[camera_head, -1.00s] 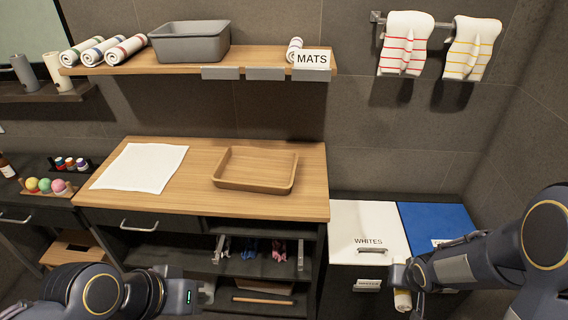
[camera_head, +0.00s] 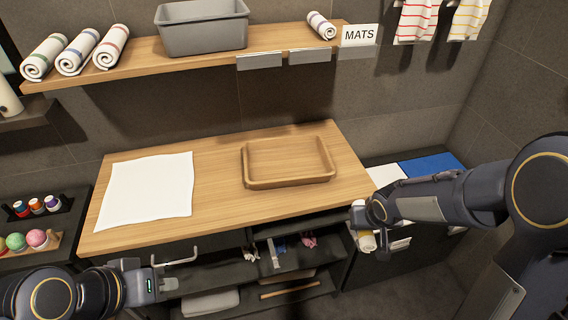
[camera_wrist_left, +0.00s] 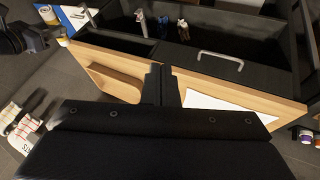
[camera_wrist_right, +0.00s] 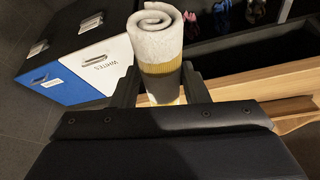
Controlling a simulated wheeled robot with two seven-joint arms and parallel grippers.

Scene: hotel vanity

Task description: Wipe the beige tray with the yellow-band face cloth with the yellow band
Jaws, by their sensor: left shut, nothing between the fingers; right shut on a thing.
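The beige tray (camera_head: 290,180) lies on the right half of the wooden counter, empty inside. It also shows at the left of the left wrist view (camera_wrist_left: 112,80). The yellow-band face cloth (camera_wrist_right: 157,55) is rolled, white-grey with a yellow band, and stands between the fingers of my right gripper (camera_wrist_right: 160,92). In the head view the cloth (camera_head: 367,240) hangs below my right gripper (camera_head: 362,218), beyond the counter's right front edge and apart from the tray. My left gripper (camera_head: 172,284) is shut and empty in front of the counter's front edge, below the white mat.
A white mat (camera_head: 148,192) lies on the counter's left half. A shelf above holds rolled cloths (camera_head: 77,52) and a grey bin (camera_head: 203,28). Striped towels (camera_head: 418,20) hang at upper right. White and blue hampers (camera_head: 432,166) stand right of the counter. A drawer handle (camera_head: 176,258) projects in front.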

